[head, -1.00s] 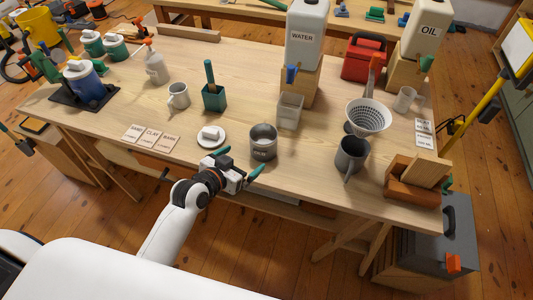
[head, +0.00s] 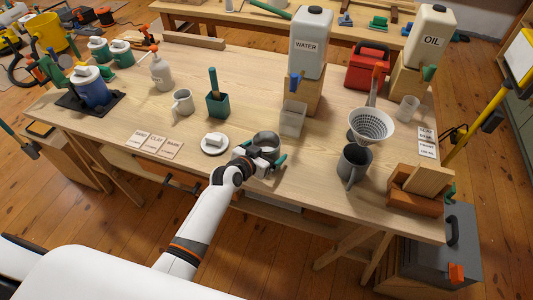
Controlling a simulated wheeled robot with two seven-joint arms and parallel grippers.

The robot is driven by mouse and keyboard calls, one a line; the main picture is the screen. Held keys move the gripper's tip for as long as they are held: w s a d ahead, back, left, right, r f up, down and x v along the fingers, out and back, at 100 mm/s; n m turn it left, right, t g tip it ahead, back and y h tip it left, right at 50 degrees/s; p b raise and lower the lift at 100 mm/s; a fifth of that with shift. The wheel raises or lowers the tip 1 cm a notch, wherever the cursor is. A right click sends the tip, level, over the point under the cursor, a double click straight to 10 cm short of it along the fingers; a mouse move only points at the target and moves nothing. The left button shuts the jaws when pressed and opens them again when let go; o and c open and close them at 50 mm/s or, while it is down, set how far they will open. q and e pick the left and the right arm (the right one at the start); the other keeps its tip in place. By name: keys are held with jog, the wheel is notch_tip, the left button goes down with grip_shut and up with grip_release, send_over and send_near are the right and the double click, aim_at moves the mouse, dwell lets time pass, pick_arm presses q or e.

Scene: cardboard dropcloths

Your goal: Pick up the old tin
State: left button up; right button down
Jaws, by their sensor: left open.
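The old tin (head: 266,139), a round grey metal can with an open top, stands upright near the front edge of the workbench. My left gripper (head: 265,157) is at the near side of the tin and hides its lower front. Its green-tipped fingers are open, one showing at the tin's right side. I cannot tell whether either finger touches it. My right gripper is not in view.
A dark grey jug (head: 353,165) and a funnel (head: 371,126) are to the right. Label cards (head: 154,144) lie at the left.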

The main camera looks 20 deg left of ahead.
aim_at(273, 139)
pick_arm(q)
jog(key=shift+c, duration=0.2)
jog(key=c, duration=1.2)
jog(key=shift+w+r, duration=0.1)
jog(key=shift+r, duration=1.4)
jog(key=s+d+r+n+y, duration=0.1)
jog(key=s+r, duration=0.4)
jog(key=r, duration=0.3)
jog(key=s+d+r+n+y, duration=0.1)
jog(key=s+r, duration=0.5)
jog(key=r, duration=0.3)
jog(key=w+d+r+m+g+h+b, duration=0.1)
jog(key=w+d+m+g+h, duration=0.2)
jog(key=d, duration=1)
jog(key=w+d+r+m+g+h+b, duration=0.2)
jog(key=d+m+h, duration=0.5)
jog(key=d, duration=0.6)
jog(key=w+m+g, duration=0.1)
jog(key=w, duration=0.1)
jog(key=shift+w+r, duration=0.2)
jog(key=shift+w, duration=0.2)
